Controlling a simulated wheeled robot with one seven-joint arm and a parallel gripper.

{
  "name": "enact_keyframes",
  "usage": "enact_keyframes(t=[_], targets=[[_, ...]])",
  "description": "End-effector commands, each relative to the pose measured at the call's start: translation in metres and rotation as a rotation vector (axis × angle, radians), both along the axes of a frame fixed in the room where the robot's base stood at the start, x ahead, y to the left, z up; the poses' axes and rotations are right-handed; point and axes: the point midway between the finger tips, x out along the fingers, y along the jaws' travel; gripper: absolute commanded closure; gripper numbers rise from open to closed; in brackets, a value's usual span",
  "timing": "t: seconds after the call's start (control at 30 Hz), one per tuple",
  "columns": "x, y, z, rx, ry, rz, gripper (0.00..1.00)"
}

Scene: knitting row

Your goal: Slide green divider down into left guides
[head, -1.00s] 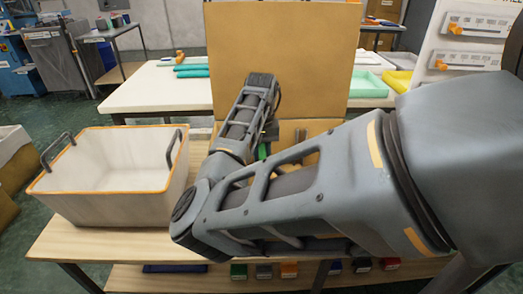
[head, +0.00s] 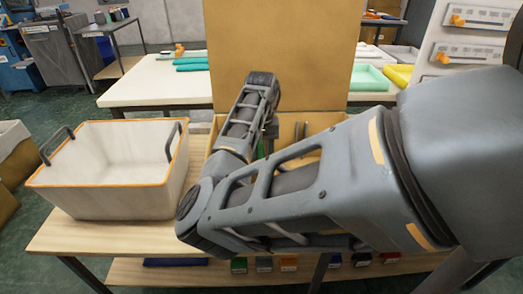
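The tan wooden box (head: 308,119) stands on the workbench behind my arm, with its tall lid or back panel (head: 310,60) upright. A thin strip of green, apparently the green divider (head: 261,149), shows inside the box below my gripper (head: 270,131). My arm hides most of the divider and the box's front. Only a dark part of the gripper shows at the box's left half, and its fingers are hidden. I cannot tell whether it holds the divider. The left guides cannot be made out. A narrow upright piece (head: 301,131) shows further right in the box.
A white bin (head: 110,185) with orange rim and grey handles stands left of the box on the workbench (head: 105,235). Small coloured bins (head: 289,263) sit on the shelf below.

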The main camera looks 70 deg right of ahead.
Motion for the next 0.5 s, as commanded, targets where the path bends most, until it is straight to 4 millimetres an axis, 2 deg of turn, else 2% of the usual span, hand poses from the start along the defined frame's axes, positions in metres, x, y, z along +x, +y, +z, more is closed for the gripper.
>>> enact_keyframes(t=[0.1,0.37,0.5], targets=[[0.000,0.000,0.000,0.000,0.000,0.000,0.45],[0.000,0.000,0.001,0.000,0.000,0.000,0.45],[0.000,-0.001,0.014,-0.002,-0.001,-0.001,0.45]])
